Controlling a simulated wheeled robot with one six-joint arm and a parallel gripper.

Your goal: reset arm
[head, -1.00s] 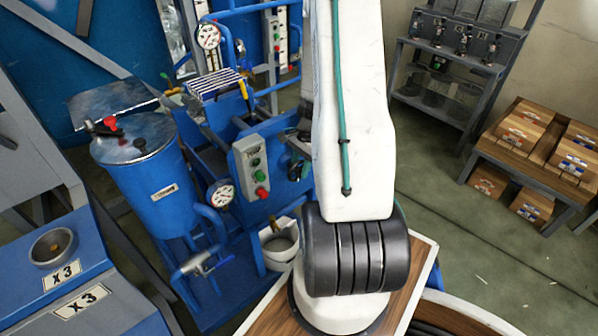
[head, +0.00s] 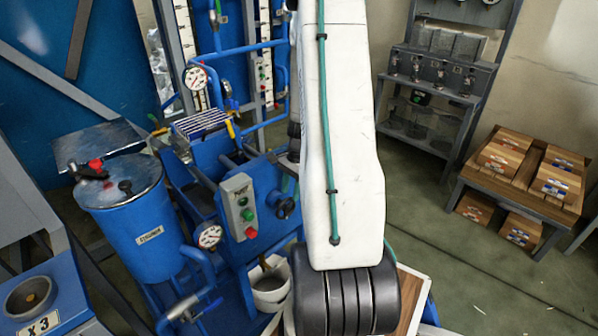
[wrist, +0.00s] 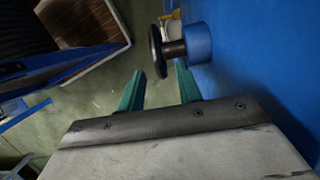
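My gripper (wrist: 160,88) shows two green fingers, spread apart with nothing between their tips. A dark round knob on a short stem, set in a blue collar (wrist: 196,42), sticks out from a blue panel (wrist: 260,80) just beyond the fingers and apart from them. In the head view my white arm stands upright in the middle and hides part of the blue apparatus (head: 200,200). A dark knob (head: 285,207) shows on that apparatus beside my arm. My gripper cannot be made out in the head view.
A blue drum (head: 145,232) with a metal lid stands left. A control box (head: 238,205) with buttons and a white bucket (head: 270,285) are near my arm. A grey rack (head: 435,80) and a table with wooden boxes (head: 505,160) stand right. Open floor (head: 430,230) lies between.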

